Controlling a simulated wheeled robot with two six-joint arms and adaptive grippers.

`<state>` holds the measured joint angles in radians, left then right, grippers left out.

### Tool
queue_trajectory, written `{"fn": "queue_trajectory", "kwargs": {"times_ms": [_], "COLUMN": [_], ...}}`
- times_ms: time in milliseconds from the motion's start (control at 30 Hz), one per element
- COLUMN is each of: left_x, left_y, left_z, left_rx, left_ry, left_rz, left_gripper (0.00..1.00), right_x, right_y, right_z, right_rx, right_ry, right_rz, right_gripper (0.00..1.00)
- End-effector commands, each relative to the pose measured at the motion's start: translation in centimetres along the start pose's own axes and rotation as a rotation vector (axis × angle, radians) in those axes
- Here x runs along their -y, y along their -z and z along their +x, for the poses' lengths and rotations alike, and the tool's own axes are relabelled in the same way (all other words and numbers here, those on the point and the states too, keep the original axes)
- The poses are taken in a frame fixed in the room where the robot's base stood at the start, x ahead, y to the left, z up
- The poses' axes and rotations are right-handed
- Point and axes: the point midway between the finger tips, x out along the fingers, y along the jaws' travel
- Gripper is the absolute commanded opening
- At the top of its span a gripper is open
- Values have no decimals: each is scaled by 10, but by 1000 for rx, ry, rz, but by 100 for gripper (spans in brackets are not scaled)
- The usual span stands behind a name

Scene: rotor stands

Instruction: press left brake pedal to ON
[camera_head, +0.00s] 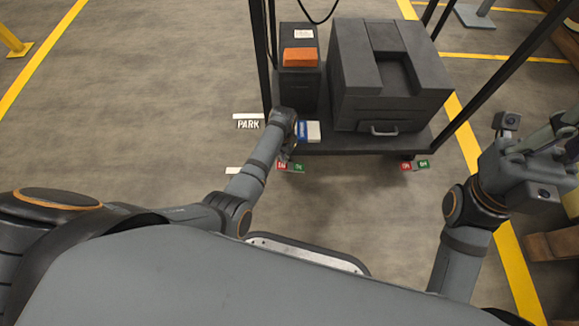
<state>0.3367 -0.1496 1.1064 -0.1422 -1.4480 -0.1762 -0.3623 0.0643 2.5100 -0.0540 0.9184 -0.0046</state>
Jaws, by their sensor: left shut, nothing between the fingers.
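The cart's left brake pedal shows as a red tab (282,166) and a green tab (299,168) under the front left corner of the cart (345,147). A matching right pedal has a red tab (406,166) and a green tab (424,164). My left gripper (286,155) is at the front left corner, shut and empty, just above the left pedal. The wrist partly hides it, and I cannot tell whether it touches the pedal. My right gripper (565,132) is at the right edge, far from both pedals; its finger opening is unclear.
The cart carries a dark grey case (390,75), a black unit with an orange top (300,57) and a blue-and-white item (310,131). Dark posts rise from it. A PARK marking (248,123) is on the floor. Wooden pieces (553,245) lie at right. The left floor is clear.

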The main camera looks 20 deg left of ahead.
Motion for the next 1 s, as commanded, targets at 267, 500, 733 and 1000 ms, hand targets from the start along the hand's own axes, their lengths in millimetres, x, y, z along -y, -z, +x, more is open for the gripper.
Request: {"fn": "queue_trajectory", "kwargs": {"times_ms": [267,500,733,1000], "left_x": [0,0,0,0], "left_y": [0,0,0,0], "left_z": [0,2,5,9], "left_rx": [0,0,0,-1], "left_ry": [0,0,0,0], "left_rz": [0,0,0,0], "left_gripper": [0,0,0,0], "right_x": [0,0,0,1], "right_y": [0,0,0,-1], "right_z": [0,-1,-3,-5], "right_rx": [0,1,1,1], "right_ry": [0,0,1,0], "right_rz": [0,0,0,0], "right_gripper": [0,0,0,0]}}
